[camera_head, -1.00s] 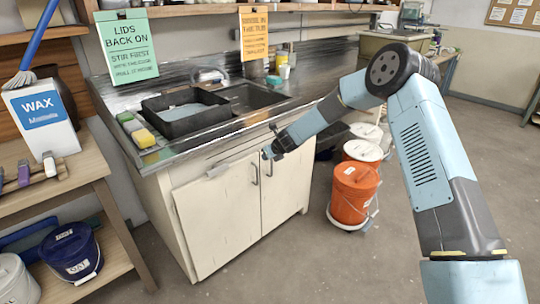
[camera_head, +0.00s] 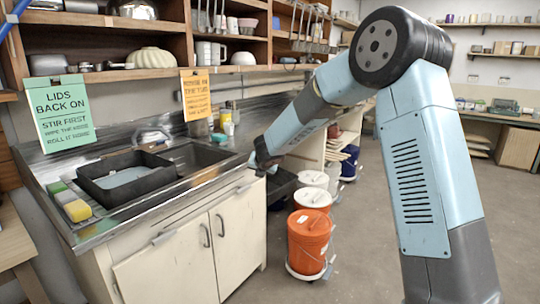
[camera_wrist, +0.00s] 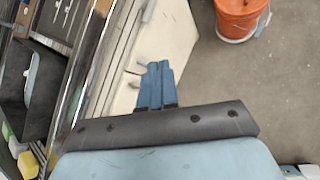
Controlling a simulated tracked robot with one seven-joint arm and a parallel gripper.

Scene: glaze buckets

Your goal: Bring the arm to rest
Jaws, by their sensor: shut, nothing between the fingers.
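My arm reaches out over the floor beside the sink counter. My gripper (camera_head: 265,166) is at its end, in front of the counter's right end, apart from it as far as I can tell. In the wrist view my gripper (camera_wrist: 157,84) shows two blue fingers pressed together with nothing between them. The cabinet doors and their handles lie beyond the fingertips in that view.
The sink counter (camera_head: 215,183) stands at left, with a black tray (camera_head: 130,180) and sponges on it. An orange bucket (camera_head: 309,243) and white-lidded buckets stand on the floor right of the cabinet. Shelves hang above. The floor at right is open.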

